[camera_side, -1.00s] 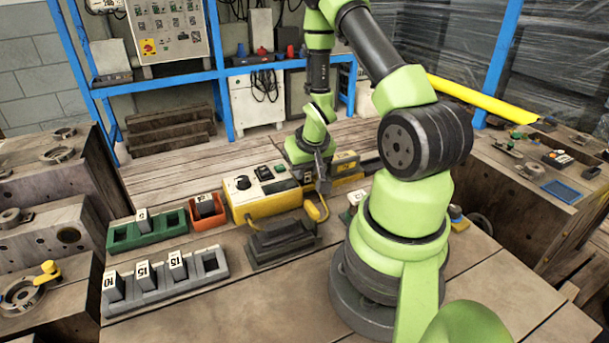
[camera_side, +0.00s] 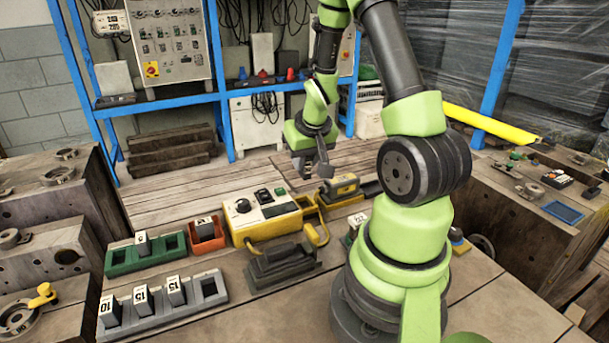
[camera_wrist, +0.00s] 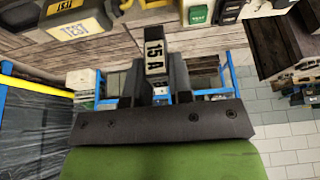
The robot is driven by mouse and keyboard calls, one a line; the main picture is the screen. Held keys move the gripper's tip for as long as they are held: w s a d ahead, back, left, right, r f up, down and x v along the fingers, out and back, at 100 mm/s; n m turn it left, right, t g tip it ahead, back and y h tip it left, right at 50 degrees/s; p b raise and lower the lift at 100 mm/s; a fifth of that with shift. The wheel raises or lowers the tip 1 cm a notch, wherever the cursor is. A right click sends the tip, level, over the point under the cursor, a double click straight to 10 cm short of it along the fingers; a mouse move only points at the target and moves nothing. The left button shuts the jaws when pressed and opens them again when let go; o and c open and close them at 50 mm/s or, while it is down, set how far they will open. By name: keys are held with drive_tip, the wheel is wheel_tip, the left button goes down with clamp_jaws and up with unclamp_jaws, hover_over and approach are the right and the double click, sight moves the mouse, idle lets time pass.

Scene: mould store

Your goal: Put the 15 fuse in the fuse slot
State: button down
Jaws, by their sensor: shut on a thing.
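My gripper (camera_wrist: 157,75) is shut on a fuse labelled 15 A (camera_wrist: 154,50), which stands out between its fingertips. In the side view my gripper (camera_side: 313,170) hangs in the air beyond the yellow box, above the planks; the fuse is too small to make out clearly there. A grey holder (camera_side: 180,314) at the front left has fuses marked 10 and 15 and an empty compartment at its right end. A green holder (camera_side: 120,262) bears one pale-labelled fuse, with open compartments. A small orange holder (camera_side: 208,246) has a dark, pale-topped piece in it. I cannot tell which opening is the fuse slot.
A yellow box (camera_side: 262,226) with a dial stands mid-bench, with a dark block (camera_side: 284,266) before it. A yellow TEST-labelled piece (camera_wrist: 68,27) shows in the wrist view. A blue rack (camera_side: 227,95) stands behind. The air around my gripper looks clear.

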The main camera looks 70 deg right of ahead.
sight(305, 174)
drive_tip(key=shift+r, duration=0.8)
drive_tip(key=shift+w+a+r, duration=0.1)
drive_tip(key=w+a+r+n+t+y, duration=0.1)
drive_tip(key=w+a+r+n+y, duration=0.3)
drive_tip(key=a, duration=0.6)
drive_tip(key=w+a+n+h, duration=0.15)
drive_tip(key=a+n, duration=0.35)
drive_tip(key=a, duration=0.5)
drive_tip(key=d+f+m, duration=0.1)
drive_tip(key=d, duration=0.3)
drive_tip(key=d+f+m+h, duration=0.1)
drive_tip(key=d+f+m, duration=0.1)
drive_tip(key=d, duration=0.2)
drive_tip(key=d+f+m, duration=0.2)
drive_tip(key=d, duration=0.2)
drive_tip(key=shift+s+d, duration=0.1)
drive_tip(key=shift+s, duration=0.25)
drive_tip(key=s+d+f+m, duration=0.1)
drive_tip(key=d, duration=0.1)
drive_tip(key=s+d+f+m+h, duration=0.1)
drive_tip(key=s+d, duration=0.1)
drive_tip(key=d, duration=0.1)
drive_tip(key=s+d+f+m+g, duration=0.1)
drive_tip(key=s+d+f+m, duration=0.1)
drive_tip(key=shift+d+h, duration=0.25)
drive_tip(key=shift+d, duration=0.15)
drive_tip(key=shift+d+f, duration=0.1)
drive_tip(key=shift+f, duration=2.3)
